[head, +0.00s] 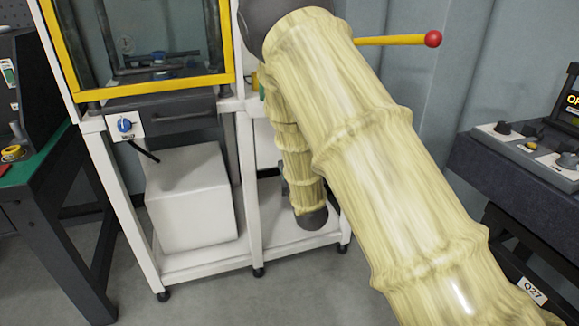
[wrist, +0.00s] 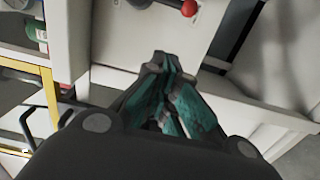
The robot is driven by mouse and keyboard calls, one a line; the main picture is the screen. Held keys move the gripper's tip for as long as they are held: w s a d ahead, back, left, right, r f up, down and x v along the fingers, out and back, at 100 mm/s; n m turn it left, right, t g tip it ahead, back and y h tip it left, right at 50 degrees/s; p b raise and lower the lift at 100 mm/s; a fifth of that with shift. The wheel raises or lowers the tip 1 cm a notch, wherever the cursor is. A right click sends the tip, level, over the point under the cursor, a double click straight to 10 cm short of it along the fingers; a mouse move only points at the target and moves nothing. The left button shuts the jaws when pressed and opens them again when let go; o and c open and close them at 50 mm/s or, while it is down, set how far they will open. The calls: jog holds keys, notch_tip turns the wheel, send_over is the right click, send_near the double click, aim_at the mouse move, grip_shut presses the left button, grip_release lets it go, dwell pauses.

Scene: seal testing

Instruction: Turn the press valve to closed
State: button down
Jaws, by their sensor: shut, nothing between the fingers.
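A blue knob (head: 124,125) sits on a small white labelled plate at the front left of the white press frame (head: 190,104). Its label is too small to read surely. A yellow lever (head: 390,40) with a red ball end (head: 432,39) sticks out right from behind my sleeved arm; its base is hidden. A red ball (wrist: 189,8) on a dark rod shows at the top of the wrist view. I cannot tell which control is the press valve. My gripper (wrist: 160,62), with teal finger pads, is shut and empty, apart from the red ball.
A yellow-edged press window (head: 155,88) stands above a grey drawer. A white box (head: 190,197) sits on the lower shelf. A dark bench (head: 35,180) is at left and a dark control console (head: 510,165) at right. Grey floor shows between them.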

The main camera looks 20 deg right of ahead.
jog(key=w+d+b, duration=0.1)
jog(key=w+d, duration=0.3)
jog(key=w, duration=0.4)
jog(key=shift+w, duration=0.3)
